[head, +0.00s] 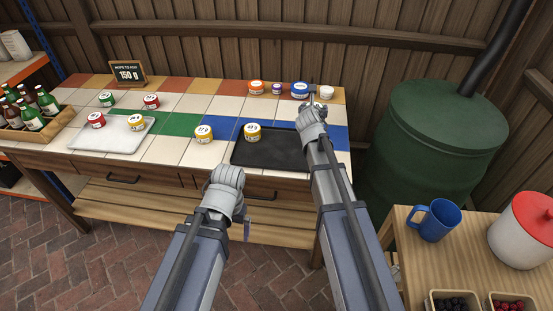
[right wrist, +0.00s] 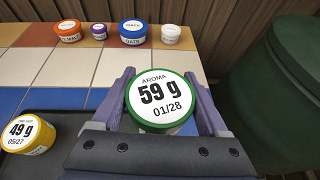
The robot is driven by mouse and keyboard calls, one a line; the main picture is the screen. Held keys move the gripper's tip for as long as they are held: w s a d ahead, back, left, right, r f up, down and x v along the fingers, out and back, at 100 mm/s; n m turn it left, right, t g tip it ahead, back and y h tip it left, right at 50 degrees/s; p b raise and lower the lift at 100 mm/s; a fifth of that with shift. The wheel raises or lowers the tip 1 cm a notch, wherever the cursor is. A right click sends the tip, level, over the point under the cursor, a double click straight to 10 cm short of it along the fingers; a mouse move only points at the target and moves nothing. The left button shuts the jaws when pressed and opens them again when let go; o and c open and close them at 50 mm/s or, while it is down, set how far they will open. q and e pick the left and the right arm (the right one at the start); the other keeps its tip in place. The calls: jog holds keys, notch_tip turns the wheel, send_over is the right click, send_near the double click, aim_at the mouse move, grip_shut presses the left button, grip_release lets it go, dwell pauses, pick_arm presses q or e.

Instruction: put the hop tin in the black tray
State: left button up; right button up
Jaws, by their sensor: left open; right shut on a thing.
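My right gripper (right wrist: 162,98) is shut on a green-rimmed hop tin (right wrist: 160,95) with a white lid reading "AROMA 59 g 01/28". In the head view the right gripper (head: 318,108) is over the table's right part, and the held tin is hidden there. The black tray (head: 285,157) lies at the table's front right, left of and below the right gripper. A yellow tin (head: 252,132) stands in the tray's back left; its lid reads "49 g" in the right wrist view (right wrist: 27,132). My left gripper (head: 228,180) is open and empty in front of the table.
Another yellow tin (head: 204,134) stands left of the black tray. Several tubs, including a blue one (head: 300,89), line the back. A green barrel (head: 430,135) stands right. The black tray's middle is clear.

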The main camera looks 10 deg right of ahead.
pick_arm(q)
notch_tip(320, 180, down, 12)
jog(key=b, duration=1)
jog(key=shift+r+b, duration=0.25)
jog(key=shift+b, duration=0.05)
pick_arm(e)
jog(key=shift+n+y, duration=0.5)
jog(key=a+f, duration=0.1)
jog(key=f, duration=0.6)
jog(key=a+f, duration=0.1)
jog(key=f, duration=0.3)
jog(key=shift+w+a+f, duration=0.1)
jog(key=shift+w+a, duration=0.2)
jog(key=shift+a, duration=0.05)
jog(key=shift+f, duration=0.1)
jog(key=o, duration=1.1)
pick_arm(q)
jog(key=shift+f, duration=0.1)
pick_arm(e)
jog(key=shift+r, duration=0.3)
pick_arm(q)
notch_tip(320, 180, up, 5)
jog(key=p, duration=0.4)
jog(key=shift+p, duration=0.35)
pick_arm(e)
jog(key=v, duration=1.2)
jog(key=shift+s+f, duration=0.1)
jog(key=shift+f, duration=0.2)
